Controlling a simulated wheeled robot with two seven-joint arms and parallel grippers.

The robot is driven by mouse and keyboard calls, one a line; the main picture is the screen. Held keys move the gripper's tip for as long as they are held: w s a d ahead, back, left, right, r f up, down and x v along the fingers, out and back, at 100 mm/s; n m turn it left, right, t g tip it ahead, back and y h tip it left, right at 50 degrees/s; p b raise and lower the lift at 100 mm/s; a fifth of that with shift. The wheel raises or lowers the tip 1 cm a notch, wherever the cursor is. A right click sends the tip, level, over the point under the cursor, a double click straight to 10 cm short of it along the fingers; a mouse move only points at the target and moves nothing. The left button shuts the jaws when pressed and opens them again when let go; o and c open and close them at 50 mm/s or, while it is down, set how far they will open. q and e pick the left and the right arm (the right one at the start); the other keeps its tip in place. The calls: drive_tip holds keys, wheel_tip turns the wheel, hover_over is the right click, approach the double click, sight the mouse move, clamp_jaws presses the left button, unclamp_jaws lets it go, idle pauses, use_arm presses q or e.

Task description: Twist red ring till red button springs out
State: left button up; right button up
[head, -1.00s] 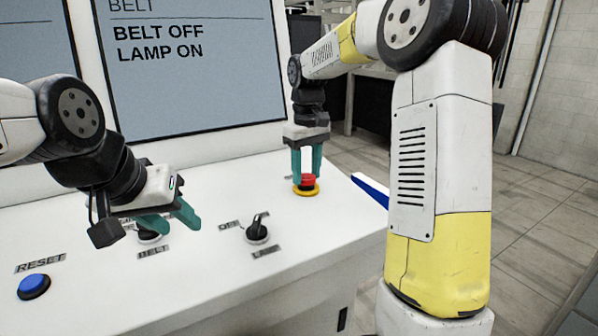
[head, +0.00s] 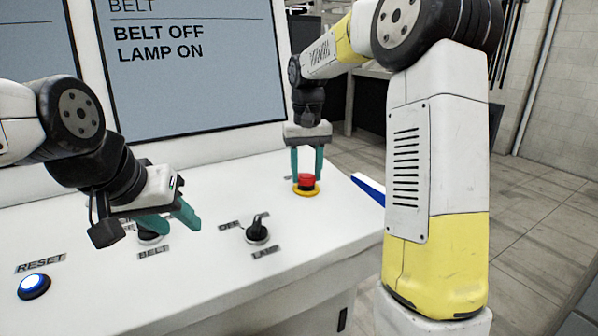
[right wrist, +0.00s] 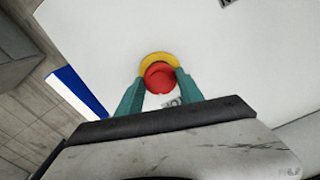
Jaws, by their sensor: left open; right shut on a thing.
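The red ring and button show as one red cap (head: 306,180) on a yellow round base (head: 306,191) at the right of the white panel. A dark collar shows beneath the cap. My right gripper (head: 307,178) points down with its teal fingers on either side of the cap, shut on it. The right wrist view shows the red cap (right wrist: 159,77) between the fingertips, with the yellow base (right wrist: 151,58) partly hidden behind it. My left gripper (head: 168,222) is open and empty, over the panel near the belt switch (head: 149,237), partly covering it.
A black lamp switch (head: 257,233) stands mid-panel. The screen (head: 190,80) reads "BELT OFF, LAMP ON". The panel's right edge lies just beyond the yellow base, with a blue-and-white piece (head: 369,188) beside it.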

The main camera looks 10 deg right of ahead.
drive_tip(key=shift+f, duration=0.1)
drive_tip(key=o, duration=1.4)
wheel_tip(320, 180, up, 7)
drive_tip(key=shift+r, duration=0.45)
